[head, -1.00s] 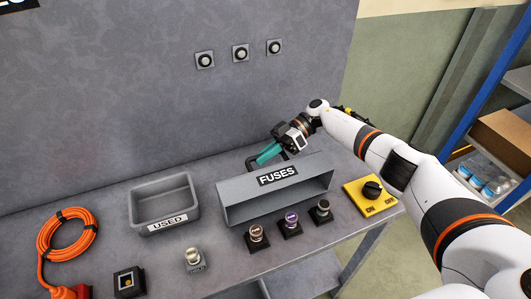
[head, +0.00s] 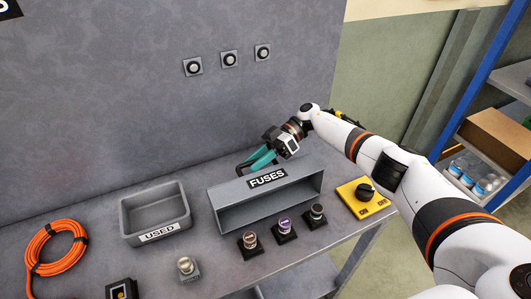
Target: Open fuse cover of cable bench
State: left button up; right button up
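The grey fuse cover (head: 225,206), with a "FUSES" label, sits on the bench with its hollow side facing front. Three fuse holders stand uncovered before it: a brown-topped one (head: 250,242), a purple-topped one (head: 285,227) and a dark one (head: 316,213). A dark handle (head: 243,169) shows at the cover's back edge. My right gripper (head: 254,162), with teal fingers, is just behind the cover beside this handle. Its fingers look parted; whether they touch the handle cannot be told. My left gripper is out of view.
A grey "USED" bin (head: 127,222) stands left of the cover. A yellow switch box (head: 377,205) with a black knob is at the right. A grey fuse on a small block (head: 187,267) and an orange cable coil (head: 57,256) lie front left. A wall rises behind.

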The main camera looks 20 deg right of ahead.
jog(key=b+v, duration=0.7)
jog(key=v, duration=0.4)
jog(key=shift+d, duration=0.35)
jog(key=shift+w+r, duration=0.1)
jog(key=shift+r, duration=0.05)
jog(key=shift+c, duration=0.3)
